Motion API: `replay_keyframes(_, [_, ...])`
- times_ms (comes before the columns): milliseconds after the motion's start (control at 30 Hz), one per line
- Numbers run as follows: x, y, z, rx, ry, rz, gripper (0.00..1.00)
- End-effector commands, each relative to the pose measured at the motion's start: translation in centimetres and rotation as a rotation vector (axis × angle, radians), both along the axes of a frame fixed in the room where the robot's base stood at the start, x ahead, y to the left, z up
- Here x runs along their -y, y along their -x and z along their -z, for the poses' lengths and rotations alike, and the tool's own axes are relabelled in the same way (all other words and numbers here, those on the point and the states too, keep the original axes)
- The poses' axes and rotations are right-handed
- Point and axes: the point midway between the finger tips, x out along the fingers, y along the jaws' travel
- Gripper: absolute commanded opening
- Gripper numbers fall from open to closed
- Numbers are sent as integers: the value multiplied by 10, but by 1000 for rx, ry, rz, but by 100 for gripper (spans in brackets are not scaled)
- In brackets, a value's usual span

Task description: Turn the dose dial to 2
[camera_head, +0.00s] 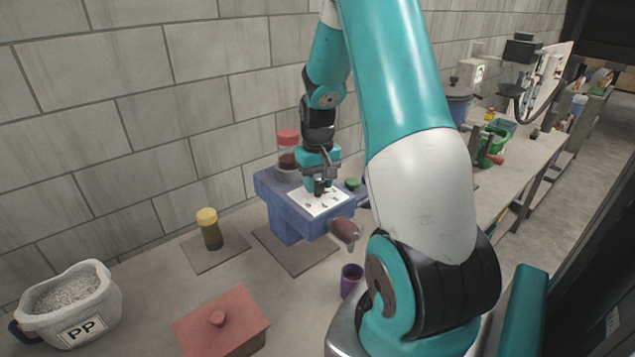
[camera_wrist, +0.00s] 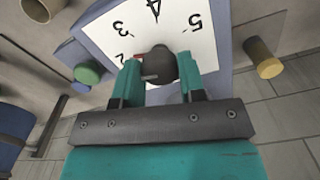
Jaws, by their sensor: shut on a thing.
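The dose dial is a dark round knob (camera_wrist: 158,63) on a white number plate (camera_wrist: 98,34) on a blue machine (camera_head: 290,225). The wrist view shows 2, 3, 4 and 5 around the knob. My gripper (camera_wrist: 160,72) is shut on the knob, one finger on each side. In the head view my gripper (camera_head: 319,187) is pointing down over the plate and hides much of the knob.
A red-lidded jar (camera_head: 288,150) and a green cap (camera_head: 352,184) sit on the machine. Around it are a yellow-capped jar (camera_head: 209,229), a purple cup (camera_head: 351,281), a red lidded box (camera_head: 222,325) and a white PP tub (camera_head: 70,303). A block wall stands close behind.

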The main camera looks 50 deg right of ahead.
Motion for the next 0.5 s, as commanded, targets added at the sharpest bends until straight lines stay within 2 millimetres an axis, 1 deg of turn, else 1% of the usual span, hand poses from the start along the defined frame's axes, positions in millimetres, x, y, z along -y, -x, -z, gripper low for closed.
replay_keyframes(200, [1, -2, -2, 6, 4, -61, 14])
replay_keyframes(500, [1, -2, -2, 6, 4, -80, 14])
